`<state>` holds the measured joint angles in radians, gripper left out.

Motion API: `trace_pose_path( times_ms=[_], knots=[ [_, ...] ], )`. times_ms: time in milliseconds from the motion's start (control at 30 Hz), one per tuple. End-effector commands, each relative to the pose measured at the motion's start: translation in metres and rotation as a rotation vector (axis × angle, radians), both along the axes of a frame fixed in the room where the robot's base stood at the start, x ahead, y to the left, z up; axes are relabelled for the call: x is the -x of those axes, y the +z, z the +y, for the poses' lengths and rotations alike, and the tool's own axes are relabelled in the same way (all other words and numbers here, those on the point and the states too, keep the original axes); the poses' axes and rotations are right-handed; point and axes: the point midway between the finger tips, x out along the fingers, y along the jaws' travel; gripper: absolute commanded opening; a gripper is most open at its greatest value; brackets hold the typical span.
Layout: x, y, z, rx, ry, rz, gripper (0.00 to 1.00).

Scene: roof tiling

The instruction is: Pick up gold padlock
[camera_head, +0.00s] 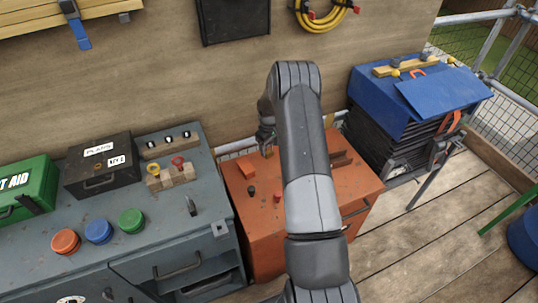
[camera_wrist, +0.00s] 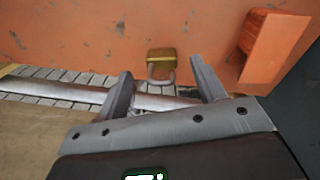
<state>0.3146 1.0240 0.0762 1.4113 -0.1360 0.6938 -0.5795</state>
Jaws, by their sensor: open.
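My gripper (camera_wrist: 160,70) is open and empty, with one finger to each side of the padlock's shackle. The padlock's body is just past the fingertips, and the fingers do not grasp it. In the head view, my gripper (camera_head: 266,135) is over the back edge of the orange cabinet (camera_head: 257,222). A small gold patch, probably the padlock (camera_head: 268,152), shows just below it.
An orange block (camera_wrist: 270,45) stands to the right of the padlock in the wrist view. A grey pipe (camera_wrist: 55,90) runs behind the cabinet's edge. The grey workbench (camera_head: 100,265) is at left, and a blue-covered stack (camera_head: 445,92) stands at right.

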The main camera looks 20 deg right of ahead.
Motion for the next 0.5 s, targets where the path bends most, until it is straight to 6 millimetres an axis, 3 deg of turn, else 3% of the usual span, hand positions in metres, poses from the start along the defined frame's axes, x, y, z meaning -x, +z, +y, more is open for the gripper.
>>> trace_pose_path(
  times_ms=[200, 500],
  knots=[
    [0.001, -0.033, 0.002, -0.001, 0.000, 0.001, 0.63],
    [0.001, -0.037, 0.001, 0.000, 0.000, 0.000, 0.60]
  ],
)
